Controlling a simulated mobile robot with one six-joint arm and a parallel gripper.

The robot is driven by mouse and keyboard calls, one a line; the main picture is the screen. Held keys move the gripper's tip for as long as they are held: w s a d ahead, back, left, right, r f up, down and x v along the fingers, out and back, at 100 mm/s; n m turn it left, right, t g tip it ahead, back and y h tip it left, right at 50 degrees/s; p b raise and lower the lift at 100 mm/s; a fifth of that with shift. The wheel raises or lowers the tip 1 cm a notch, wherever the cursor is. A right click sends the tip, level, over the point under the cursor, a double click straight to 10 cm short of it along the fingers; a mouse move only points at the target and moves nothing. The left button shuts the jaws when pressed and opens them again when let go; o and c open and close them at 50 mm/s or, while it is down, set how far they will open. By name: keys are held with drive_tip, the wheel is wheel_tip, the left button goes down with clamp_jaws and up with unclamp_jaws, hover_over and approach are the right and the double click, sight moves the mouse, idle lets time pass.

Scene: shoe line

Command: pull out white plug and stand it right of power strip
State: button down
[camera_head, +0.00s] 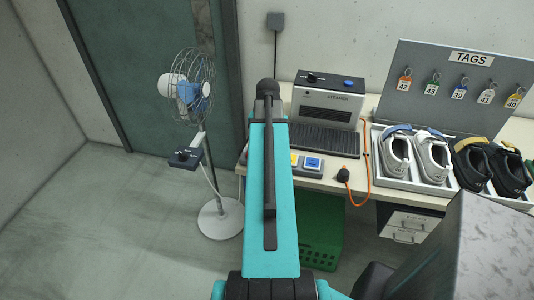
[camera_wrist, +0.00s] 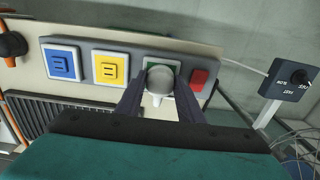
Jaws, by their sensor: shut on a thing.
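The grey power strip (camera_wrist: 87,66) lies on the bench, with blue (camera_wrist: 61,64), yellow (camera_wrist: 110,67) and green (camera_wrist: 150,66) sockets and a red switch (camera_wrist: 199,78) in the wrist view. My gripper (camera_wrist: 160,88) is shut on the white plug (camera_wrist: 160,80), whose pale round end shows between the fingers. The plug is over the green socket and covers part of it. I cannot tell whether its pins are in the socket. In the head view my arm hides the gripper, the plug and part of the strip; the blue socket (camera_head: 313,163) still shows.
A black plug (camera_head: 343,174) on an orange cable lies right of the strip in the head view. Behind stands the steamer (camera_head: 327,103). Right is a tray of shoes (camera_head: 395,157). A fan (camera_head: 187,88) with a control box (camera_wrist: 290,80) stands left, off the bench.

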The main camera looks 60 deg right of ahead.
drive_tip(key=shift+r, duration=0.15)
drive_tip(key=shift+r+p, duration=0.45)
drive_tip(key=shift+r, duration=0.1)
drive_tip(key=shift+r+p, duration=0.3)
drive_tip(key=shift+r, duration=0.05)
drive_tip(key=shift+r+p, duration=1.4)
drive_tip(key=shift+r, duration=0.6)
